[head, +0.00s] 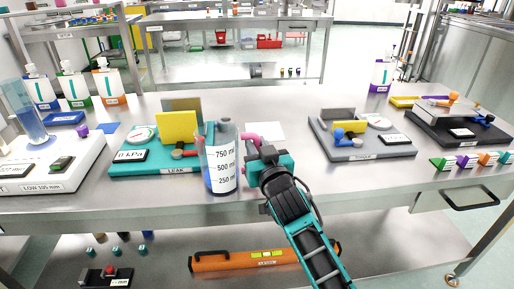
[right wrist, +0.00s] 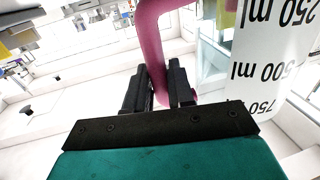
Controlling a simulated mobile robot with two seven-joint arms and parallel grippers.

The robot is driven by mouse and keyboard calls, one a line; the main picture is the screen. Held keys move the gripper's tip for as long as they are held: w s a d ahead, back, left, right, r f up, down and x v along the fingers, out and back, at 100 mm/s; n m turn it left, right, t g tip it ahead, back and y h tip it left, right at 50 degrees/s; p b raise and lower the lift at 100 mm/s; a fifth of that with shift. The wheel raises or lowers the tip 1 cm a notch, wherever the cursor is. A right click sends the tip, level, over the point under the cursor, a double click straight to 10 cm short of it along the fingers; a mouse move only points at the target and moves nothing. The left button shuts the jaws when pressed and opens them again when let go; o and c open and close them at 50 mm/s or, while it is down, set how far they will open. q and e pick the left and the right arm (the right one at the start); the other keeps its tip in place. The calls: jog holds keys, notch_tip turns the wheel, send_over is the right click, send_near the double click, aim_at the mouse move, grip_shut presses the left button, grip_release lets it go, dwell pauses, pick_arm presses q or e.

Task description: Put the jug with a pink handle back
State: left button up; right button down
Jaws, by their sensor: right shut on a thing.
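The clear jug (head: 224,160) with printed volume marks stands upright near the table's front edge in the head view; I cannot tell if its base touches the table. Its pink handle (head: 250,138) points right, towards my right gripper (head: 264,160). In the right wrist view the gripper's black fingers (right wrist: 160,88) are shut on the pink handle (right wrist: 166,50), and the jug's marked wall (right wrist: 270,60) is at the right. A flat white square (head: 265,131) lies on the table just behind the gripper. My left gripper is not in view.
A teal-based device (head: 126,168) with a yellow block is left of the jug. A grey-based device (head: 350,152) stands to the right, a dark one (head: 430,127) further right. Bottles line the back left. Bare tabletop lies behind the jug.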

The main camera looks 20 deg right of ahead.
jog(key=shift+f, duration=0.1)
jog(key=c, duration=1)
grip_release()
